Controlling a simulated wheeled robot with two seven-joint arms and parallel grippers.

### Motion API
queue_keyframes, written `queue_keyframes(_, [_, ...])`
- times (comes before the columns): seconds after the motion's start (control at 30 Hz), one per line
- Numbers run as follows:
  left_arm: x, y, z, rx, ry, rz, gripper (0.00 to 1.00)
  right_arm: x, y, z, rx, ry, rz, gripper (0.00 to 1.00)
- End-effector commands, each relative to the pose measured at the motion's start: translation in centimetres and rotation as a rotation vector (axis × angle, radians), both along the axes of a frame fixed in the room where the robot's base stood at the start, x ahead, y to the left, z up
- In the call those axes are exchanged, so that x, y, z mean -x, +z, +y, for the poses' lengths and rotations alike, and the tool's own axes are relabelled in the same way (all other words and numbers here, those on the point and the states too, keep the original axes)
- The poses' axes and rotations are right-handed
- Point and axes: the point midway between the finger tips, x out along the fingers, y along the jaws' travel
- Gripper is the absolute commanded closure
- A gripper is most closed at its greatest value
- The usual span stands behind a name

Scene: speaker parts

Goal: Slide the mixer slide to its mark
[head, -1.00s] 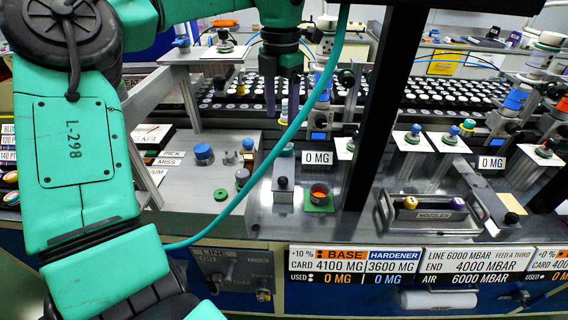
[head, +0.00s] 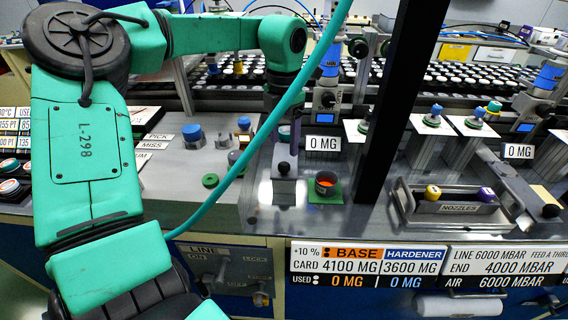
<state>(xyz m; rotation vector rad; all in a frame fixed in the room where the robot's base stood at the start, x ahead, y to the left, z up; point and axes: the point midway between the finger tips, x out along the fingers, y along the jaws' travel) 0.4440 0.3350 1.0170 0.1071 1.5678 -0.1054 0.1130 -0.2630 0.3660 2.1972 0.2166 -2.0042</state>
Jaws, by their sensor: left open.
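A black round knob (head: 283,167) stands on a pale metal strip in front of the left 0 MG sign. It looks like the mixer slide's handle. I cannot make out its mark. My left gripper (head: 290,133) points down just above and behind the knob, with its dark fingers apart. Nothing shows between the fingers, and I cannot tell whether they touch the knob. The teal forearm and the hose partly cover the area left of it. My right gripper is out of view.
An orange-filled cup (head: 324,184) on a green square stands just right of the strip. A black post (head: 385,120) rises beyond it. A nozzle tray (head: 450,209) lies farther right. Blue-capped and green parts (head: 193,136) stand to the left.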

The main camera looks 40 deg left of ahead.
Motion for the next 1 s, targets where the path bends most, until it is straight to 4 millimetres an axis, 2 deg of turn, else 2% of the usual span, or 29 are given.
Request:
queue_keyframes(0.1, [0.1,-3.2,0.0,0.002,-0.001,0.004,0.31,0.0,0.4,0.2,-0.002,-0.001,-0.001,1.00])
queue_keyframes(0.3, [0.0,-6.8,0.0,0.002,0.000,0.002,0.31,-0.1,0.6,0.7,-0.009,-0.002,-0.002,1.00])
queue_keyframes(0.6, [0.0,-7.5,0.0,0.000,0.000,-0.001,0.31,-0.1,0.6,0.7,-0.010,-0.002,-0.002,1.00])
queue_keyframes(0.63, [0.0,-7.5,0.0,0.000,0.000,-0.001,0.35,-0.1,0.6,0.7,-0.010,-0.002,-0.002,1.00])
queue_keyframes(0.77, [0.0,-7.5,0.0,0.000,0.000,-0.001,0.85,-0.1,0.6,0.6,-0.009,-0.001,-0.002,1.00])
queue_keyframes(0.8, [0.0,-7.5,0.0,0.000,0.000,-0.001,1.00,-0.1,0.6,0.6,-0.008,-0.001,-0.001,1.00])
queue_keyframes(1.0, [0.0,-7.5,0.0,0.000,0.000,-0.001,1.00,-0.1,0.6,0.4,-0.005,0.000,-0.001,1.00])
